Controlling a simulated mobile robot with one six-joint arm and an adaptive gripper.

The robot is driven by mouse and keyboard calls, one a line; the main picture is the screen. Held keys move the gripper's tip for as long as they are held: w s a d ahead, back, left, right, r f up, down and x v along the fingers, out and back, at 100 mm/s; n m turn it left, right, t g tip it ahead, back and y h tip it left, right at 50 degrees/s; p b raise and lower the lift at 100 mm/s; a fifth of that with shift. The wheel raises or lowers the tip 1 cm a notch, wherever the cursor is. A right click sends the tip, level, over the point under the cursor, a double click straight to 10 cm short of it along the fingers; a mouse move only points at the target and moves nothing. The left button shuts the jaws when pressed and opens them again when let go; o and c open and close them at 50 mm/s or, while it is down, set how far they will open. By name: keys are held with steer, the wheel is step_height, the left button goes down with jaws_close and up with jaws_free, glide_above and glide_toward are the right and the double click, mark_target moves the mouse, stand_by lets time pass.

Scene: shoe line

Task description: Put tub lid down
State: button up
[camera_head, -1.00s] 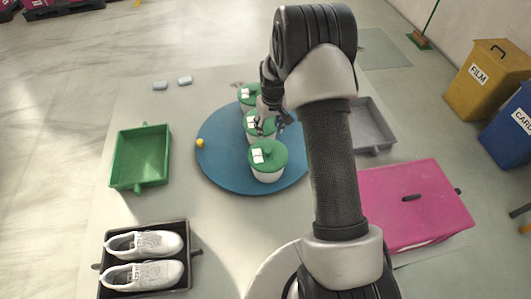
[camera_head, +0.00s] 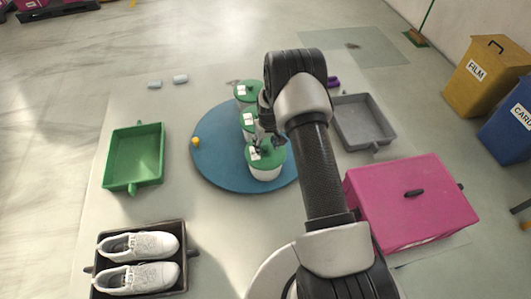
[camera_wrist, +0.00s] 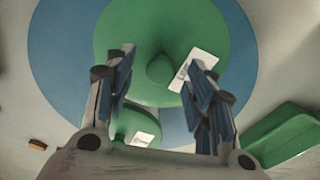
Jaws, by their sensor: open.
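Three white tubs with green lids stand in a row on a round blue table. The front tub's lid (camera_head: 268,156) sits on its tub, with a knob and a white label. The middle lid (camera_head: 249,121) and back lid (camera_head: 246,90) are also on tubs. My gripper (camera_head: 273,138) is over the front and middle tubs, partly hidden by my arm. In the wrist view my gripper (camera_wrist: 162,72) is open and empty. Its fingers are apart, either side of the knob of a large green lid (camera_wrist: 125,40). A second lid (camera_wrist: 125,118) shows below, between the fingers.
A green tray (camera_head: 134,184) stands left, a grey tray (camera_head: 350,112) right, and a pink box (camera_head: 400,215) front right. A dark tray holds white shoes (camera_head: 140,245).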

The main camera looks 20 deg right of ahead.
mark_target(266, 147)
steer(key=shift+f, duration=0.35)
steer(key=shift+c, duration=0.2)
jaws_close()
steer(key=shift+r, duration=0.2)
step_height(266, 147, up, 20)
steer(key=p, duration=0.4)
steer(key=s+a+r+b, duration=0.1)
steer(key=s+a+b, duration=0.2)
steer(key=s+a, duration=0.9)
steer(key=s, duration=0.4)
steer(key=shift+a+b, duration=0.15)
steer(key=shift+b, duration=0.2)
